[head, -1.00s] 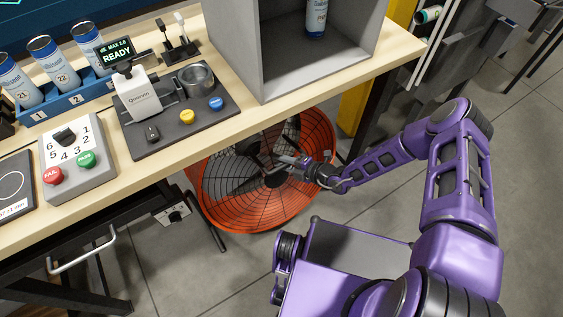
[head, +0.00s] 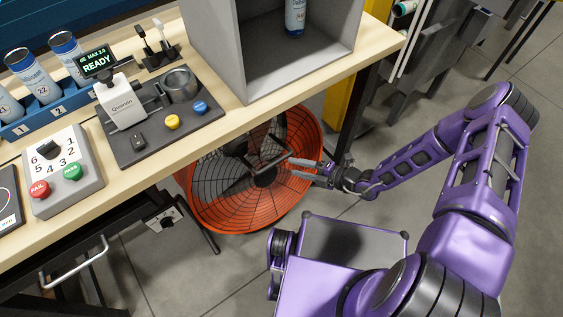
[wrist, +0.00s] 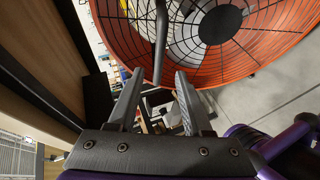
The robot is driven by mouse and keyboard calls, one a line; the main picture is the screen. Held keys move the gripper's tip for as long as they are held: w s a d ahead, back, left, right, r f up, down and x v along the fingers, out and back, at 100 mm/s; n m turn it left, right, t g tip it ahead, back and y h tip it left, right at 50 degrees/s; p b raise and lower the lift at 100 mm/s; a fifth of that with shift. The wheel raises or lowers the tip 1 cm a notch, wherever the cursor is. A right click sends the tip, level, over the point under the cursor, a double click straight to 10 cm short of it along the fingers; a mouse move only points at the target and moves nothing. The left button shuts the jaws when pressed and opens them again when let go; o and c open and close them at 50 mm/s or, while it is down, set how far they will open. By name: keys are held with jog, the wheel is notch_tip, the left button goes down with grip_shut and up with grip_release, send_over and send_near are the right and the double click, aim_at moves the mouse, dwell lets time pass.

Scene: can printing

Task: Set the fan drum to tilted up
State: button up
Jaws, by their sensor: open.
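The fan drum (head: 250,221) is a large orange ring with a black wire grille, on the floor beneath the bench's right part. Its grille faces partly upward; I cannot tell its exact tilt. In the wrist view its orange rim (wrist: 112,45) and dark hub fill the top. A grey bar (head: 278,158) lies across the front of the grille; in the wrist view it (wrist: 160,40) runs down toward the gap between my fingers. My gripper (head: 318,171) is open at the drum's right side. In the wrist view its fingers (wrist: 158,82) point at the drum; contact with the bar is unclear.
The wooden bench (head: 225,128) overhangs the drum's upper left. A dark bench leg (head: 357,120) and a yellow post (head: 341,105) stand behind my gripper. A drawer handle (head: 75,262) sticks out at lower left. Open floor (head: 170,270) lies in front of the drum.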

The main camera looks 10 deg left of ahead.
jog(key=v, duration=0.5)
jog(key=shift+d+r, duration=0.15)
jog(key=shift+d, duration=0.2)
